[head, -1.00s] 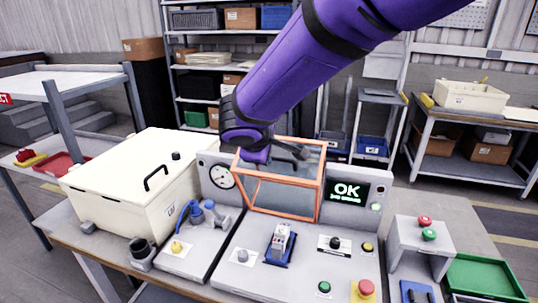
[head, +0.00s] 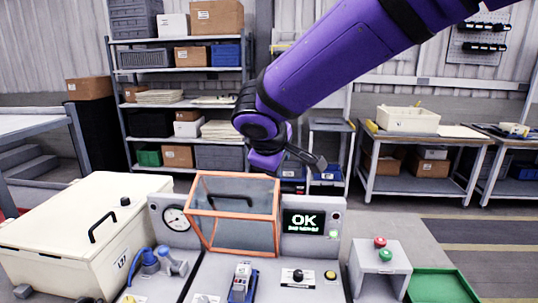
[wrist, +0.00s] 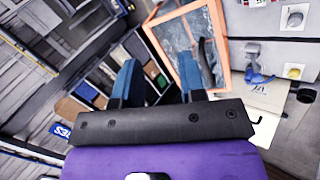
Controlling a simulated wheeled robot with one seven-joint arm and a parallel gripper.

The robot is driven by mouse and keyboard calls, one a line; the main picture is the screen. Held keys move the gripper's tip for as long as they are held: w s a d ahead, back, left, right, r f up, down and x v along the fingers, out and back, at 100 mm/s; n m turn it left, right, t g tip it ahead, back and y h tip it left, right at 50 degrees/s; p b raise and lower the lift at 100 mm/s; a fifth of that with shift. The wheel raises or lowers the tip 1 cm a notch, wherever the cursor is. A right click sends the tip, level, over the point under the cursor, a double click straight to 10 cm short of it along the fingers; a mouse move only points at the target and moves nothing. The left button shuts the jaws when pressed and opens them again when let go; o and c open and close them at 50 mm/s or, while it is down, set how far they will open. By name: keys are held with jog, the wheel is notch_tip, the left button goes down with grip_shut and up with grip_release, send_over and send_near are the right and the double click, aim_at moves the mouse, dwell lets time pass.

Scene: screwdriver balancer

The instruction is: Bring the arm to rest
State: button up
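My purple arm (head: 345,70) reaches in from the upper right of the head view. My gripper (head: 318,163) is at its lower end, above and to the right of the orange-framed clear guard (head: 277,215), apart from it. In the wrist view, the two dark blue fingers of my gripper (wrist: 159,78) stand apart with nothing between them. The orange-framed guard (wrist: 228,45) shows beyond the right finger there. In the head view, the grey bench station carries a display (head: 304,222) reading OK.
A cream lidded box (head: 65,225) with a black handle sits at left of the bench. A gauge (head: 176,218), a grey stand with red and green buttons (head: 380,262) and a green tray (head: 440,287) are nearby. Shelves (head: 180,105) stand behind; open floor lies at right.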

jog(key=s+d+r+m+g, duration=0.1)
jog(key=s+d+r+m, duration=0.15)
jog(key=d, duration=0.45)
jog(key=s+d+r+m+g, duration=0.15)
jog(key=s+d, duration=0.25)
jog(key=d, duration=0.4)
jog(key=s+d+r+m, duration=0.2)
jog(key=s+d+m, duration=0.1)
jog(key=d, duration=0.4)
jog(key=s+d+f+m+y, duration=0.1)
jog(key=s+d+m, duration=0.2)
jog(key=s, duration=0.5)
jog(key=s+d+f+m+y, duration=0.1)
jog(key=s+d+m, duration=0.2)
jog(key=s+d, duration=0.2)
jog(key=s, duration=0.3)
jog(key=shift+d, duration=0.25)
